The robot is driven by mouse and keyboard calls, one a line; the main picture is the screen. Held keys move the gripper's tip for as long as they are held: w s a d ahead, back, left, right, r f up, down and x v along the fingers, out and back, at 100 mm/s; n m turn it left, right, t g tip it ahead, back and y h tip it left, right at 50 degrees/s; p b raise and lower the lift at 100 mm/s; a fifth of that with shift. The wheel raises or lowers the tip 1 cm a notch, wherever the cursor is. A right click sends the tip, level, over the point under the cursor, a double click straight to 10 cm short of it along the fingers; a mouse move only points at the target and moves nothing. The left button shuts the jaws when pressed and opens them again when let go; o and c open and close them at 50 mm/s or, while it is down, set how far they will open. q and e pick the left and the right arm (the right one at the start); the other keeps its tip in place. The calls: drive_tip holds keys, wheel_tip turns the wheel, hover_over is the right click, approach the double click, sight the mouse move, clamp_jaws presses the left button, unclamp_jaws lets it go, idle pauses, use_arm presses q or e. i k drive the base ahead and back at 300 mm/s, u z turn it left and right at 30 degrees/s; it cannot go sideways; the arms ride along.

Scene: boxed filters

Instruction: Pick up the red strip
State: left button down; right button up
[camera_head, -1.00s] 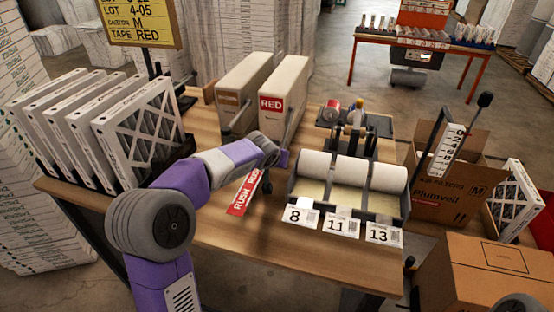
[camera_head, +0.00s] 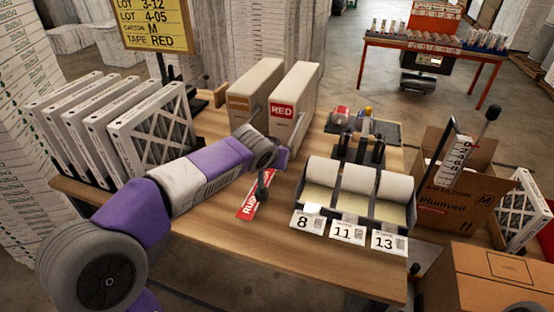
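The red strip (camera_head: 248,205), with white lettering that starts "RUSH", lies on the wooden table (camera_head: 215,243) left of the label rolls. Its upper end is partly hidden by my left gripper. My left gripper (camera_head: 263,188) points down at the strip's upper part. The fingers are small and dark, and I cannot tell whether they touch the strip or how far apart they are. My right gripper is not in view.
Two cartons, one with a "RED" label (camera_head: 283,111), stand behind the gripper. A dispenser with three white rolls (camera_head: 358,181) and number cards is to the right. Pleated filters (camera_head: 153,137) stand at left. The table front is clear.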

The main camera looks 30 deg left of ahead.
sight(247, 212)
drive_tip(key=k, duration=1)
